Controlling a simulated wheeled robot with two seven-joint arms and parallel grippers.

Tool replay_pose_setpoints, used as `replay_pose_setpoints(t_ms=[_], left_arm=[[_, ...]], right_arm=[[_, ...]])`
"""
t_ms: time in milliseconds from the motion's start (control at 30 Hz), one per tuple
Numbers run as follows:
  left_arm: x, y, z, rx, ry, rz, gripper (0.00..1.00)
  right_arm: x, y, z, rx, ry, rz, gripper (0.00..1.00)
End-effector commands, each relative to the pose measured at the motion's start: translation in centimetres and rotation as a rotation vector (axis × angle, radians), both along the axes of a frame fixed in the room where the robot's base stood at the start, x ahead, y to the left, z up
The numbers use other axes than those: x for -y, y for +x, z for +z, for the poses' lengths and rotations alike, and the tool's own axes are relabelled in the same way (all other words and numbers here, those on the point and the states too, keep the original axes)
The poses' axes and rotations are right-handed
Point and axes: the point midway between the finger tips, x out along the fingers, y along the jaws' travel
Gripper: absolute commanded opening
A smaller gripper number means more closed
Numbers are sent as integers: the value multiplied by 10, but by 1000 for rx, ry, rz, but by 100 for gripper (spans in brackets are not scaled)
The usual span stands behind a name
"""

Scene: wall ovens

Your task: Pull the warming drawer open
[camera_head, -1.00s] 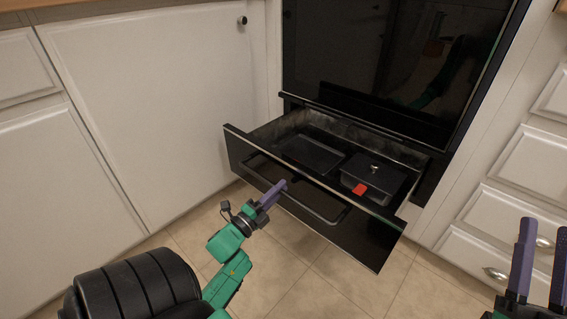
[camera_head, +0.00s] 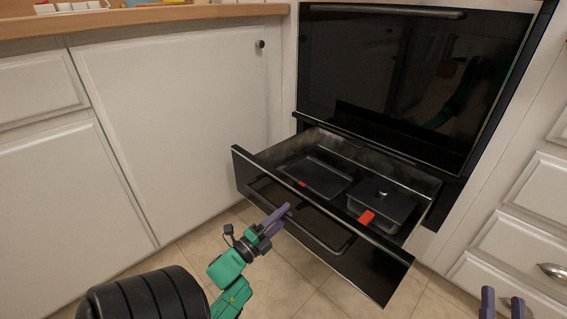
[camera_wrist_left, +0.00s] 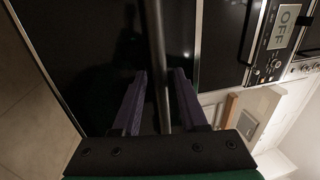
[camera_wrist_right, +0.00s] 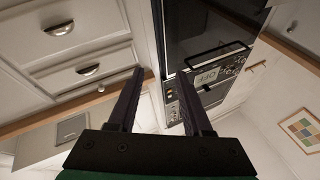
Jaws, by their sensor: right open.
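The black warming drawer (camera_head: 372,271) under the oven is pulled out and shows its inside. Its bar handle (camera_head: 318,238) runs along the front and also shows in the left wrist view (camera_wrist_left: 158,60). My left gripper (camera_head: 283,213) is at the handle. In the left wrist view its fingers (camera_wrist_left: 160,78) stand apart on either side of the bar, with visible gaps. My right gripper (camera_head: 503,296) is open and empty at the lower right, away from the drawer; its spread fingers also show in the right wrist view (camera_wrist_right: 161,75).
The black oven door (camera_head: 400,80) is above. White cabinets stand left (camera_head: 180,130) and right (camera_head: 530,200). Tiled floor (camera_head: 280,285) lies in front.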

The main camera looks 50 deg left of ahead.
Motion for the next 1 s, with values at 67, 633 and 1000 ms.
replay_pose_setpoints(t_ms=[67,633,1000], left_arm=[[0,0,0,1,0,-1,50],[1,-19,-3,1,-2,-1,50],[2,-58,-10,-2,0,0,50]], right_arm=[[0,0,0,0,0,0,50],[-5,-11,-52,-155,-31,22,50],[-12,-51,-140,-423,-68,62,50]])
